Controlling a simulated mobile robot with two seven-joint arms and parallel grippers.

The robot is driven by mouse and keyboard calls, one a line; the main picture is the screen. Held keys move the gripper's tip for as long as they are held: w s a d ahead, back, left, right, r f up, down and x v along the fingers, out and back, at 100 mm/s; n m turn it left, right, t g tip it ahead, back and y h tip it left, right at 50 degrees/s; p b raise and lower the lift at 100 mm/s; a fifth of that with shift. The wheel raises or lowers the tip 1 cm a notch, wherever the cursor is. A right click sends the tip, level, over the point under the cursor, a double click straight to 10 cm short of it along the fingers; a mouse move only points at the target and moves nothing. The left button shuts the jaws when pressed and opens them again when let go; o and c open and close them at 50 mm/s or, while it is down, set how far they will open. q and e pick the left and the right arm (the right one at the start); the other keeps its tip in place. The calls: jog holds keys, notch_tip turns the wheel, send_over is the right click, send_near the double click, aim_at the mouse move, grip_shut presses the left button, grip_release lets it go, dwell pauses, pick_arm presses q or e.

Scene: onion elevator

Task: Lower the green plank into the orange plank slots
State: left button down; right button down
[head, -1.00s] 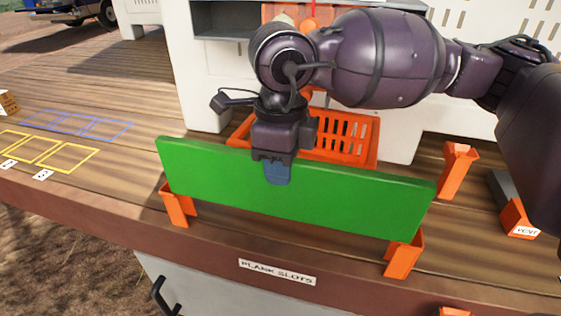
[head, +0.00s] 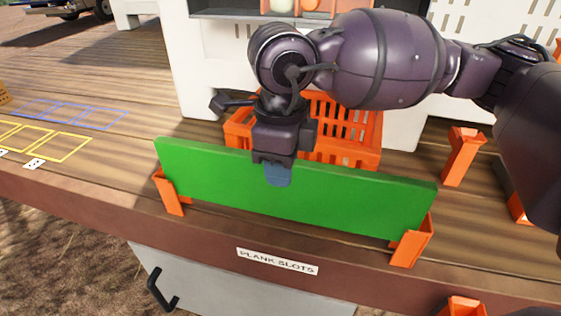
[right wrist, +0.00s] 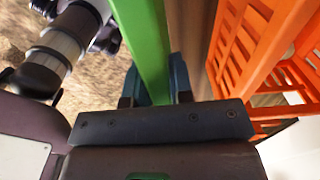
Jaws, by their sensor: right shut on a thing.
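The green plank (head: 330,204) stands on its long edge across the front of the wooden counter in the head view. Its left end meets the left orange plank slot (head: 172,192), and its right end meets the right orange plank slot (head: 411,244). My right gripper (head: 278,174) is shut on the plank's top edge near the middle. In the right wrist view the blue fingers sit on both sides of the green plank (right wrist: 146,45). The plank's lower edge at the slots is partly hidden. My left gripper is not seen in the head view.
An orange crate (head: 362,140) stands just behind the plank; it also shows in the right wrist view (right wrist: 255,50). Another orange post (head: 462,158) stands to the right. A "PLANK SLOTS" label (head: 277,261) is on the counter's front edge. Yellow outlines (head: 62,146) lie at left.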

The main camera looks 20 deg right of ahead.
jog(key=shift+f+b, duration=0.95)
jog(key=shift+f, duration=0.55)
jog(key=shift+f+b, duration=0.35)
jog(key=shift+f, duration=0.3)
jog(key=shift+f, duration=0.1)
jog(key=c, duration=1)
grip_release()
jog(key=shift+o, duration=0.4)
